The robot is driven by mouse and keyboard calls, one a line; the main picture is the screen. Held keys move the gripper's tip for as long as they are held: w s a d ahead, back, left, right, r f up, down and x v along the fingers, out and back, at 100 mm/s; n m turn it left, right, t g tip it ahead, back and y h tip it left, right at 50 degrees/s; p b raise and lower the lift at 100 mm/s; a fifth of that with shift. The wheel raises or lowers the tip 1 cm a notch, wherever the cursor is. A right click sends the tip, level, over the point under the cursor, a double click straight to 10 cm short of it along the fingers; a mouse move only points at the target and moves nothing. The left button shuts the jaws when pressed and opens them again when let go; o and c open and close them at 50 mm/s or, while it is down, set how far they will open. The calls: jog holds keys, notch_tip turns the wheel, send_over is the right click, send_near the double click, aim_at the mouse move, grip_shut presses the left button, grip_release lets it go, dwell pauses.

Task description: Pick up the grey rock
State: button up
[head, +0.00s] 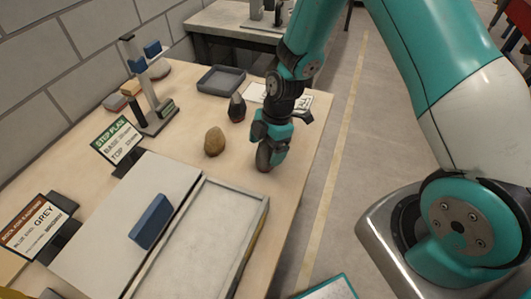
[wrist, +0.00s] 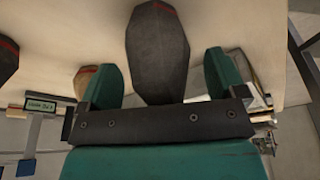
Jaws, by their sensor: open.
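A dark grey rock (head: 264,157) stands on the wooden table near its right edge, partly hidden by my gripper (head: 272,146). In the wrist view the grey rock (wrist: 157,45) shows a reddish band at one end and lies between the two teal fingers of my gripper (wrist: 159,65). The fingers are open, one on each side, with a visible gap to the rock. A second dark rock (head: 237,108) stands behind to the left. A brown rock (head: 214,142) sits left of my gripper.
A pale framed sandbed (head: 205,240) fills the table's front, with a blue block (head: 151,222) on the grey panel beside it. An empty grey tray (head: 221,80), a stand (head: 150,90) and sign cards (head: 118,143) are on the table. Bare table lies around the rocks.

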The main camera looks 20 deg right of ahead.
jog(key=c, duration=1.3)
jog(key=shift+r, duration=0.1)
